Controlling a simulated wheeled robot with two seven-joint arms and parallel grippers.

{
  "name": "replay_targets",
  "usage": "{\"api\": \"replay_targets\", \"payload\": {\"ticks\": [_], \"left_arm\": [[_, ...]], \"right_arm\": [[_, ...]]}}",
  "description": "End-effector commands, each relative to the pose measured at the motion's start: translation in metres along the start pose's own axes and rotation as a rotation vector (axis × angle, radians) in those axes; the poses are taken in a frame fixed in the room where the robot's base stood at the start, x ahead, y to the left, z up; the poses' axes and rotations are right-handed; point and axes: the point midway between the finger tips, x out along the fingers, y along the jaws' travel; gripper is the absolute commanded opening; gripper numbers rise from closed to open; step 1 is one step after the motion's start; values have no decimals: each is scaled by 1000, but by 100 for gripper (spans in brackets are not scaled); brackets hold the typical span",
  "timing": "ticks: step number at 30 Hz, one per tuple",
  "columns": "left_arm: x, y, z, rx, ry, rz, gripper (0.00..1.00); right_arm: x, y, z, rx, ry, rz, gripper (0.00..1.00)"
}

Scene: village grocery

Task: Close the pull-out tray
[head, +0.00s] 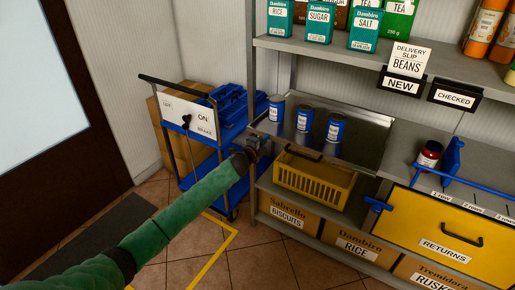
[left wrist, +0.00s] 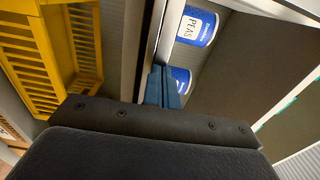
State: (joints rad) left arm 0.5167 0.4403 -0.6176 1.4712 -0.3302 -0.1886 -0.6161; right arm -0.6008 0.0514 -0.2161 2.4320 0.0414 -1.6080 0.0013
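The pull-out tray (head: 358,147) is a grey metal tray standing out from the middle shelf, with three blue cans (head: 304,117) upright on its left side. A dark handle (head: 303,155) shows on its front. My left gripper (head: 262,141) is at the tray's front left corner, close to its rim. In the left wrist view its blue fingers (left wrist: 164,86) look shut together beside the tray's edge (left wrist: 154,40); contact is unclear. Cans labelled PEAS (left wrist: 196,26) lie just beyond them. My right gripper is not in view.
A yellow basket (head: 315,181) sits below the tray. A blue trolley (head: 228,112) stands close on the left. A yellow RETURNS drawer (head: 445,240) and a red-lidded jar (head: 429,155) are on the right. The tiled floor in front is open.

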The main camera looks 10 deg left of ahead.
Motion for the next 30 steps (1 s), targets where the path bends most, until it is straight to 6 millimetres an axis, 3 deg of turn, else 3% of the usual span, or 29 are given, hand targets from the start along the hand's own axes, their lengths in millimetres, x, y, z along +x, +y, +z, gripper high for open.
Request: {"api": "replay_targets", "payload": {"ticks": [6,12,19,30], "left_arm": [[39,3,0,0,0,0,0],[63,2,0,0,-1,0,0],[74,1,0,0,0,1,0],[76,-3,0,-1,-1,-3,0]], "right_arm": [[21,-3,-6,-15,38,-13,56],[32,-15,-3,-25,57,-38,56],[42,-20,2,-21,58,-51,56],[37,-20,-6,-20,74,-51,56]]}}
